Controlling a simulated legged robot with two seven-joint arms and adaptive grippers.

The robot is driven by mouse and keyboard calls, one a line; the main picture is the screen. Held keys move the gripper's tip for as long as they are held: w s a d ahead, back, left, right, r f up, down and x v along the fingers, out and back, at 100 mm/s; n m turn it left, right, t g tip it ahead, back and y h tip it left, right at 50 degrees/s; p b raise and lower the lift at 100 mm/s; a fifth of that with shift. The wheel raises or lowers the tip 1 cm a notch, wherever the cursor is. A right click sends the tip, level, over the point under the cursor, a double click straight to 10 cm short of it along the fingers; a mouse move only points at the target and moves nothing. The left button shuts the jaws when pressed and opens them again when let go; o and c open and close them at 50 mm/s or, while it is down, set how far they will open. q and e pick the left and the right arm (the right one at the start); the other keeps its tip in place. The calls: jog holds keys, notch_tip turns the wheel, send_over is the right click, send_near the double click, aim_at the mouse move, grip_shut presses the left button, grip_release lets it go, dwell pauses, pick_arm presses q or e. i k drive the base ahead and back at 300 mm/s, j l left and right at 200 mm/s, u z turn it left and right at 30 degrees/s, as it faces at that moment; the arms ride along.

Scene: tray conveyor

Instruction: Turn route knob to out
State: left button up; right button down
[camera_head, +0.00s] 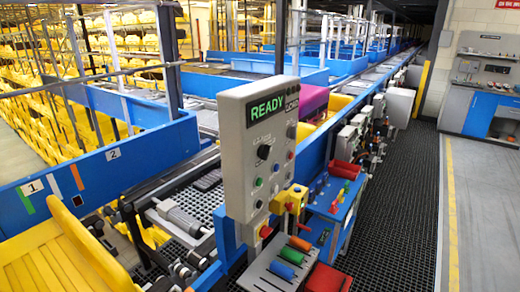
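A grey control panel (238,165) stands upright near the middle of the view. Its display (268,108) reads READY in green. A round black knob (264,152) sits below the display; I take it to be the route knob, but its labels are too small to read and I cannot tell which way it points. Small coloured buttons (259,182) and a red button (265,231) are lower on the panel. Neither of my grippers is in view, and nothing covers the black knob.
A yellow box with a red part (290,201) is beside the panel's lower right. A grey board with coloured cylinders (281,268) and a red tray (328,279) are in front. A yellow tray (55,262) is at the lower left. Dark floor matting (400,220) is clear at right.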

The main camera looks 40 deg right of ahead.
aim_at(263, 152)
jog(key=k+l, duration=0.15)
jog(key=l, duration=0.45)
jog(key=k+l+z, duration=0.1)
jog(key=l, duration=0.5)
jog(key=k+l, duration=0.15)
jog(key=l, duration=0.4)
jog(key=k+l+z, duration=0.1)
jog(key=l, duration=0.5)
